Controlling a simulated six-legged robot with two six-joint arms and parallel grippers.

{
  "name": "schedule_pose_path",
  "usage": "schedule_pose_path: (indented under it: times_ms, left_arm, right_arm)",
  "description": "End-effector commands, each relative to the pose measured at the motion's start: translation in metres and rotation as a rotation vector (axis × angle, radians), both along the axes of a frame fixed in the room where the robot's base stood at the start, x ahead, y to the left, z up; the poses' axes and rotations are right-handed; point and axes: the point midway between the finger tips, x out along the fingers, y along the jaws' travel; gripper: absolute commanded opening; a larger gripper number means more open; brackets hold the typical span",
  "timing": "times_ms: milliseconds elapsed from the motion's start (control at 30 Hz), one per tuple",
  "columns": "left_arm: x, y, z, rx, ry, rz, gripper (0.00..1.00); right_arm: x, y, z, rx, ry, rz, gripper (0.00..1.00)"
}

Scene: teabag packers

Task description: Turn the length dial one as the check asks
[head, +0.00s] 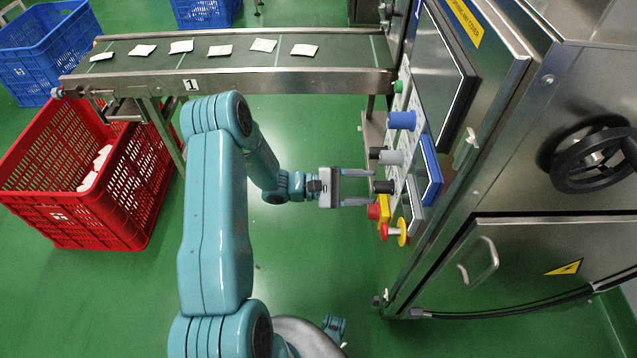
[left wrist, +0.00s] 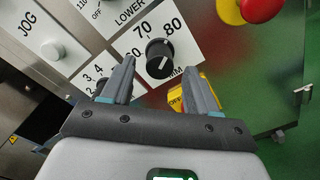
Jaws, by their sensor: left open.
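A black dial (left wrist: 160,57) with a white pointer line sits on a white scale plate marked 70, 80 and MM in the left wrist view. In the head view a black dial (head: 384,187) stands out from the machine's panel just ahead of my left gripper (head: 370,188). My left gripper is open, and in the left wrist view its fingers (left wrist: 157,76) point at the panel on either side of the dial, with nothing held. I cannot tell whether the fingertips reach past the dial's face. My right gripper is not in view.
A grey knob (head: 391,157) and a blue knob (head: 402,120) stick out farther up the panel. A red knob (head: 374,212) and a red-and-yellow stop button (head: 397,232) are close below. A conveyor (head: 340,83) carries teabags; a red crate (head: 125,220) stands at left.

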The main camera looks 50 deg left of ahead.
Motion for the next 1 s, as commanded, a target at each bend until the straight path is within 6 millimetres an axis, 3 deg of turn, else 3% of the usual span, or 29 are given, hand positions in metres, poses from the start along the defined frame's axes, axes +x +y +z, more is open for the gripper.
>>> schedule_pose_path:
  times_ms: [200, 400, 633, 1000]
  left_arm:
    - [-0.046, 0.041, 0.002, 0.001, 0.002, 0.006, 0.59]
    - [-0.08, 0.068, 0.002, 0.001, 0.001, 0.004, 0.59]
    - [-0.096, 0.082, 0.001, 0.0, 0.001, 0.001, 0.59]
    - [-0.097, 0.083, 0.0, 0.0, 0.0, 0.0, 0.59]
  right_arm:
    - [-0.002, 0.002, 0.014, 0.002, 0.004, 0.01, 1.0]
    - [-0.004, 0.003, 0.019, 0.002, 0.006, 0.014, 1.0]
    - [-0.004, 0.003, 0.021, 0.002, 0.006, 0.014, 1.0]
    - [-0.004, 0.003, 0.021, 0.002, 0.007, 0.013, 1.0]
